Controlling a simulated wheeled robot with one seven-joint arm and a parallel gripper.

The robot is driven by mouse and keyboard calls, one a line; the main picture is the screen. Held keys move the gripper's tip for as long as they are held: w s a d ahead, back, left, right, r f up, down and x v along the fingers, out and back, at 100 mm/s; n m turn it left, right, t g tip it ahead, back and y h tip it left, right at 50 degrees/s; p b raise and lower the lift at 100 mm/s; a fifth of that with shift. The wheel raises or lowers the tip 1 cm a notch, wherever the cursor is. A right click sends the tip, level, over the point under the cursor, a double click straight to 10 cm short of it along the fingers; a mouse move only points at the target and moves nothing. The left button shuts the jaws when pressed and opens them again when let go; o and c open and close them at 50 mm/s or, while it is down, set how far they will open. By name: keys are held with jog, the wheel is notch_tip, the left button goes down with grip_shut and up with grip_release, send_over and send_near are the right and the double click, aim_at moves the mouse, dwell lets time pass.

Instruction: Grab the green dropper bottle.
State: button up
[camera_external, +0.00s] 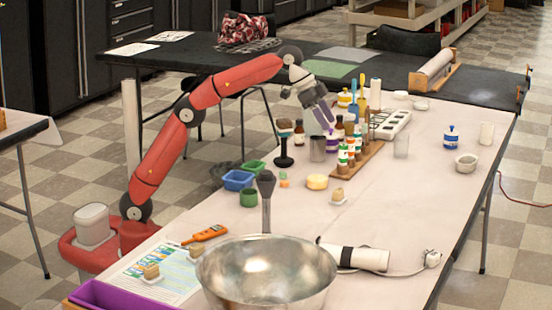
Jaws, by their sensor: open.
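Several small dropper bottles with white tops and coloured bands stand in a row on a wooden rack (372,153) in the middle of the table. The nearest one shows green (343,157), but the bottles are too small to tell apart surely. My red arm reaches over the table from the left. My gripper (325,118) points down and to the right, above and just left of the bottle row. It is open, and I see nothing held in it. It partly hides the brown and purple-labelled bottles behind it.
A clear beaker (317,149) and a black stand (284,153) are close left of the rack. A large metal bowl (265,272) fills the front. Open table lies right of the rack.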

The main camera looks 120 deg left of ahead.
jog(key=w+a+f, duration=0.2)
jog(key=a, duration=0.3)
send_near(343, 161)
jog(key=shift+w+a, duration=0.6)
jog(key=x, duration=0.8)
jog(key=shift+s+f, duration=0.15)
jog(key=shift+f, duration=0.25)
jog(key=c, duration=1)
jog(key=shift+c, duration=0.2)
